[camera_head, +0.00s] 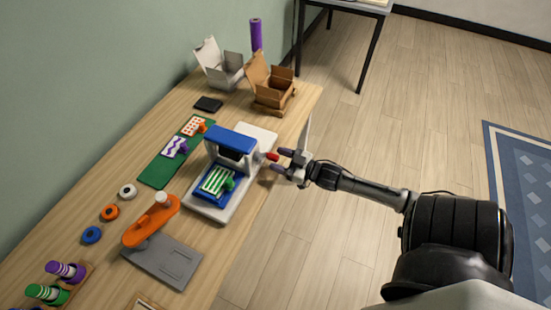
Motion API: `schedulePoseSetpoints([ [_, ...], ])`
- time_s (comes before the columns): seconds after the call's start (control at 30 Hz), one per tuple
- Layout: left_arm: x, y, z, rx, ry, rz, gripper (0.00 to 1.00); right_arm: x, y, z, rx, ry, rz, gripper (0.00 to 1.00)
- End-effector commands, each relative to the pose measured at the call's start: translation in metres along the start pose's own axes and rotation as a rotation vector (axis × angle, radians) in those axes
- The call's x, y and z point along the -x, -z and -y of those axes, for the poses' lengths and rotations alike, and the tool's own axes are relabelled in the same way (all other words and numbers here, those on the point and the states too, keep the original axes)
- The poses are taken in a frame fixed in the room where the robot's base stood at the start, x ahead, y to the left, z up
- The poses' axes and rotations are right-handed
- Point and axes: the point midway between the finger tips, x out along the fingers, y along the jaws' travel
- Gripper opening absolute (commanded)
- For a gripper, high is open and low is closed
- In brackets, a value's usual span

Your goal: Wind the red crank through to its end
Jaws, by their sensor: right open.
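The red crank (271,156) sticks out from the right side of a small blue and white press (230,143). A green striped piece (215,182) lies on the blue bed at the front of the press. My right gripper (281,160) is open at the crank, with its fingertips close to the red knob. I cannot tell whether they touch it. My left gripper is not in view.
An orange-armed tool (151,222) on a grey base stands in front of the press. A green mat (161,173) with patterned cards lies to its left. Open boxes (270,85) stand at the back. Free floor lies to the right of the table.

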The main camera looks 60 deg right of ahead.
Motion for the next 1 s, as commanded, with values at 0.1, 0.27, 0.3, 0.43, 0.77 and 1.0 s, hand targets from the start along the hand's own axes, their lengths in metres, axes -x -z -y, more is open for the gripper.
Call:
schedulePoseSetpoints([
  [0.1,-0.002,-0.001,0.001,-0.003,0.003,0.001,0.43,-0.01,0.0,0.0,0.0,0.001,-0.002,0.53],
  [0.27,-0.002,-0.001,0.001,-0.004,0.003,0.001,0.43,-0.015,0.0,0.0,0.0,0.0,0.0,0.53],
  [0.3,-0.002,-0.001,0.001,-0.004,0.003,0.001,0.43,-0.016,0.0,0.0,0.0,0.0,0.0,0.53],
  [0.43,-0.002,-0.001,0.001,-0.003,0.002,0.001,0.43,-0.016,0.0,0.0,0.0,0.0,0.001,0.53],
  [0.77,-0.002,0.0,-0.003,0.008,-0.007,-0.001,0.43,-0.016,0.0,0.0,0.0,0.0,0.0,0.34],
  [1.0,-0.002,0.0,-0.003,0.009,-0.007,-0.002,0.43,-0.016,0.0,0.0,0.0,0.0,0.0,0.11],
])
